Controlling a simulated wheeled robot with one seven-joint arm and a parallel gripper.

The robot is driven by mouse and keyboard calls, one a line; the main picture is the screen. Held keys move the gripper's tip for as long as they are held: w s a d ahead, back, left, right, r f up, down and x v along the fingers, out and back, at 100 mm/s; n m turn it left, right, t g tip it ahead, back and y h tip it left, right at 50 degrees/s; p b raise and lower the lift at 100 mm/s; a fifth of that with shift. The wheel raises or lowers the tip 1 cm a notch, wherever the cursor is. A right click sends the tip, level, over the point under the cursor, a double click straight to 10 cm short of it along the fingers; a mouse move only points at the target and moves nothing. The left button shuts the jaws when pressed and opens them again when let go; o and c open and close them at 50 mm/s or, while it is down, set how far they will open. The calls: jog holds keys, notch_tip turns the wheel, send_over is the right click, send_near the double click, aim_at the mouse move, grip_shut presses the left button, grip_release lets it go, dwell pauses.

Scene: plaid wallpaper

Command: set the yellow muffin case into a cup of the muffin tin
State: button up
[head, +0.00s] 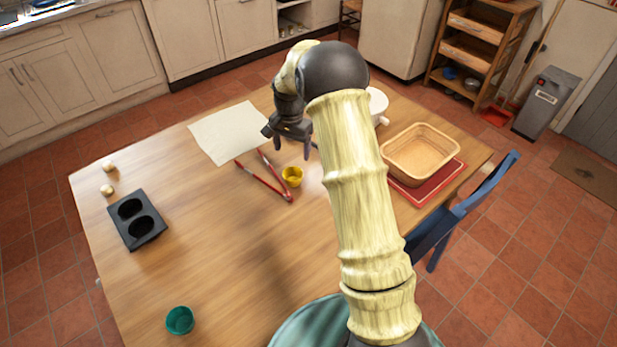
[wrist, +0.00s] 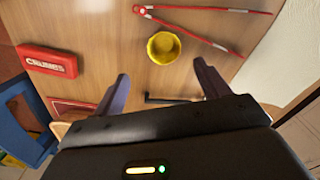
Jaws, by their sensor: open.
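The yellow muffin case (head: 292,177) stands upright on the table beside the red tongs. It also shows in the wrist view (wrist: 163,46), ahead of my fingers and apart from them. The black muffin tin (head: 137,220) lies at the left of the table, and its two cups look empty. My gripper (head: 292,150) is open and empty above the table, just behind the yellow case in the head view. In the wrist view my gripper (wrist: 163,85) shows its two fingers spread wide.
Red tongs (head: 264,180) lie close to the case. A white sheet (head: 228,133), a wicker basket (head: 420,153) on a red mat (head: 428,190), a teal cup (head: 180,320) and two small pale knobs (head: 107,190) are on the table. A red box (wrist: 47,61) shows in the wrist view.

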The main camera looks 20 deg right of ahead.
jog(key=s+r+n+t, duration=0.1)
jog(key=s+r+n, duration=0.3)
jog(key=s, duration=1)
jog(key=s+r+n+t, duration=0.1)
jog(key=s+r+n, duration=0.2)
jog(key=s, duration=1.1)
jog(key=shift+s+a+r+n, duration=0.25)
jog(key=shift+r+n, duration=0.1)
jog(key=shift+n, duration=0.35)
jog(key=shift+c, duration=0.2)
